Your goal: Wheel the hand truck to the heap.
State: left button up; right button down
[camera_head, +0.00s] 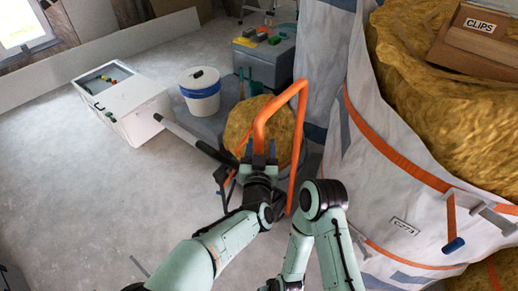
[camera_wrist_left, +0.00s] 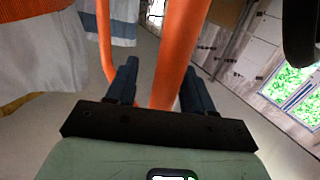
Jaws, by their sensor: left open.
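The hand truck is an orange tube frame (camera_head: 300,130) standing upright in the middle of the head view. My left gripper (camera_head: 259,155) is at its near handle bar; in the left wrist view the orange bar (camera_wrist_left: 180,50) passes between the two open fingers (camera_wrist_left: 157,85). I cannot tell whether they touch it. A yellow-brown fibrous bundle (camera_head: 262,112) shows behind the frame. A large heap of yellow fibrous material (camera_head: 415,85), partly in a pale wrap with orange bands, stands to the right. My right arm's links show, but its gripper does not.
A white bin with a blue band (camera_head: 200,92), a white box with tools (camera_head: 128,105) and a grey chest (camera_head: 268,62) stand behind and left. A cardboard box labelled CLIPS (camera_head: 478,40) sits on the heap. The floor at left is clear.

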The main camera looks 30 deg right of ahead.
pick_arm(q)
jog(key=shift+w+f, duration=0.1)
jog(key=shift+f, duration=0.05)
pick_arm(e)
jog(key=shift+d, duration=0.1)
pick_arm(q)
jog(key=shift+a, duration=0.1)
jog(key=shift+s+a, duration=0.3)
jog(key=shift+s, duration=0.15)
jog(key=v, duration=1.2)
jog(key=shift+p, duration=0.4)
pick_arm(e)
jog(key=shift+s+a+r, duration=0.35)
jog(key=shift+s+r, duration=0.1)
jog(key=shift+s, duration=0.1)
pick_arm(q)
jog(key=shift+s+f, duration=0.1)
